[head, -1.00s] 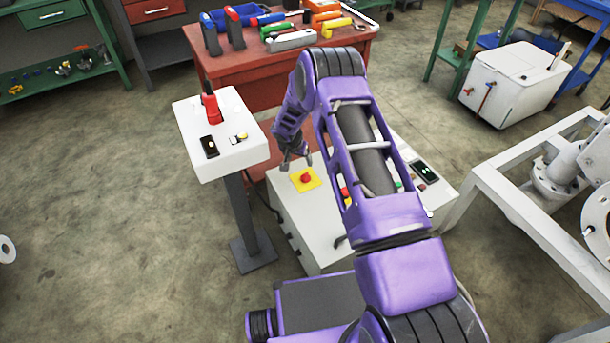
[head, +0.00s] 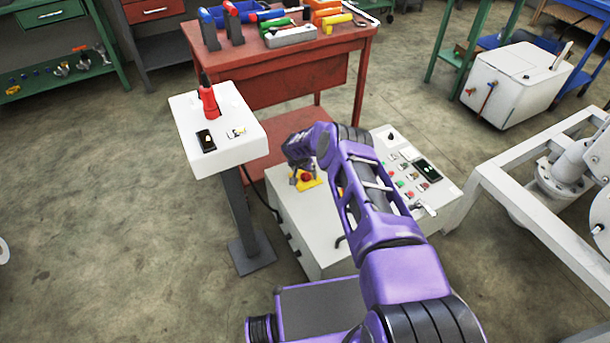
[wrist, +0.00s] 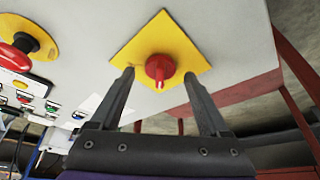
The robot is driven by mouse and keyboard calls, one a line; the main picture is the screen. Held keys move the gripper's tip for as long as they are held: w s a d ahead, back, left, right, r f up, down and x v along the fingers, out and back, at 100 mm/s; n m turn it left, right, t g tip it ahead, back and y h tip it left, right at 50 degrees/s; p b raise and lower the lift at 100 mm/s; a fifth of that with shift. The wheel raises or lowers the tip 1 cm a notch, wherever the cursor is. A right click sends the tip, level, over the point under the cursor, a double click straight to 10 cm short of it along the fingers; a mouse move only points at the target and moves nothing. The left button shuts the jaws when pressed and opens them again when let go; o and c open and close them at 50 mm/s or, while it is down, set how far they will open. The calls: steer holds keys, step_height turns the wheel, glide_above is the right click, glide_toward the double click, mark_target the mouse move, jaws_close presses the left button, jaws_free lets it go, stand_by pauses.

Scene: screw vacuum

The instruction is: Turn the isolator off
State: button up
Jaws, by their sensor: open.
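The isolator is a red rotary knob (wrist: 160,66) on a yellow square plate (wrist: 180,42), fixed to the white control cabinet (wrist: 230,30). In the wrist view the knob's white mark points toward the bottom of the picture. In the head view the yellow plate (head: 318,183) is partly covered by my gripper (head: 304,181). In the wrist view my gripper (wrist: 159,75) is open, its two dark fingertips on either side of the knob, with gaps to both. I cannot tell how far the tips are from the plate.
A red mushroom button (wrist: 14,58) on a round yellow base sits left of the isolator in the wrist view. Several small buttons lie beyond it. A white pedestal box (head: 222,140) and a red workbench (head: 285,85) stand close by.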

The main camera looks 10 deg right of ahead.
steer(key=shift+c, duration=0.2)
jaws_close()
stand_by(0.3)
steer(key=shift+n, duration=0.4)
steer(key=shift+o, duration=0.2)
jaws_free()
